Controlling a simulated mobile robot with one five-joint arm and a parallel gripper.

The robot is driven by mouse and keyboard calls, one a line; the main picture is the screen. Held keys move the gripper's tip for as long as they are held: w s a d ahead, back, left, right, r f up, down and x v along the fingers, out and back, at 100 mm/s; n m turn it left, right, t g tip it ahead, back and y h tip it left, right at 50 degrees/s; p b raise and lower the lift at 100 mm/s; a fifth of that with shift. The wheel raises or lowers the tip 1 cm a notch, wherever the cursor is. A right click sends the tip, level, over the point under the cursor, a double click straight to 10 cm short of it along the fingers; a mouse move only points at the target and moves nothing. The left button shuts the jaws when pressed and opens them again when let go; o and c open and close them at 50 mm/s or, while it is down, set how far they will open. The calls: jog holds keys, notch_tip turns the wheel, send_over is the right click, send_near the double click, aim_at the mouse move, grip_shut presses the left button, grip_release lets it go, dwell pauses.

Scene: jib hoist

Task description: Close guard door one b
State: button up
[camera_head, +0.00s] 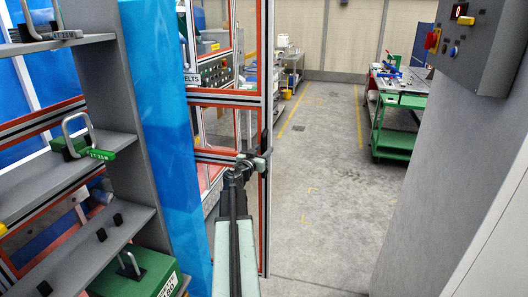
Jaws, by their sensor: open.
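A guard door (267,95) with a grey metal frame, orange edging and clear panels stands left of the middle, partly hidden behind a blue panel. Its upright outer edge faces the open aisle. No label reading "one b" is legible, so I cannot tell which door this is. My gripper (258,160) is open at the end of my outstretched arm, at the door's outer upright. It overlaps the upright in the picture; I cannot tell whether it touches it. The door's lower part is partly hidden by my arm.
A grey shelf (60,190) with padlocks and a green box stands at left. A grey cabinet (455,190) with a control box (480,45) stands at right. A green workbench (400,125) is farther back. The concrete aisle (320,170) between is clear.

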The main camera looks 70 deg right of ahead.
grip_shut()
dwell(1.3)
